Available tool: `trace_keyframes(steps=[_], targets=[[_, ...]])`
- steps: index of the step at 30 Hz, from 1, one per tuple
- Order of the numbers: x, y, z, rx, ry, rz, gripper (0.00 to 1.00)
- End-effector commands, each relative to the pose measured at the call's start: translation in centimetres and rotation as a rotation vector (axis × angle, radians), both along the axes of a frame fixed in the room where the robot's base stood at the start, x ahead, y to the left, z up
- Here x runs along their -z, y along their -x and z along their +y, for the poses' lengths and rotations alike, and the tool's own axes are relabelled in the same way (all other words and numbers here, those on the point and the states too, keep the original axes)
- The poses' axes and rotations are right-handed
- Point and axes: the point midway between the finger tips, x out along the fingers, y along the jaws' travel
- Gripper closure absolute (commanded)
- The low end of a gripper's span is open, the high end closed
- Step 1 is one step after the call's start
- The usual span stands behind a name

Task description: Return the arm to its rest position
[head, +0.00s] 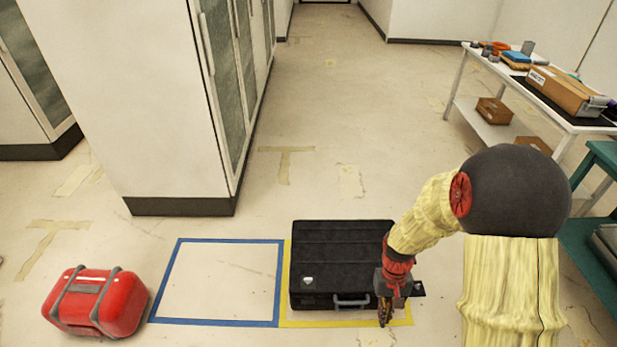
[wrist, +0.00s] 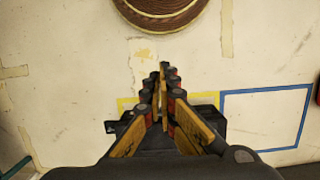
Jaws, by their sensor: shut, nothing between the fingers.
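My arm, in a yellow sleeve, reaches out and down on the right of the head view. My gripper (head: 384,318) points down at its end, in front of the right part of a black case (head: 335,258). In the wrist view its two fingers (wrist: 163,75) lie close together, with nothing held between them. The case lies flat on the floor inside a yellow tape outline (head: 300,324), its handle facing me. In the wrist view the case (wrist: 205,112) is mostly hidden behind the gripper. I cannot tell whether the fingertips touch the case or floor.
An empty blue tape outline (head: 212,322) is left of the case, and a red case (head: 95,300) lies beyond it. A tall white cabinet (head: 160,110) stands behind. A white table (head: 455,82) with boxes and a teal bench (head: 590,225) are at right. The middle floor is clear.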

Motion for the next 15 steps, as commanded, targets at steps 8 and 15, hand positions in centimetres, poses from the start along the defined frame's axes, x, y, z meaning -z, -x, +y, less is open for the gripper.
trace_keyframes(steps=[8,15], targets=[[-13.4,3.8,0.9,-0.004,0.002,-0.084,1.00],[-22.2,7.3,1.5,-0.013,0.004,-0.219,1.00]])
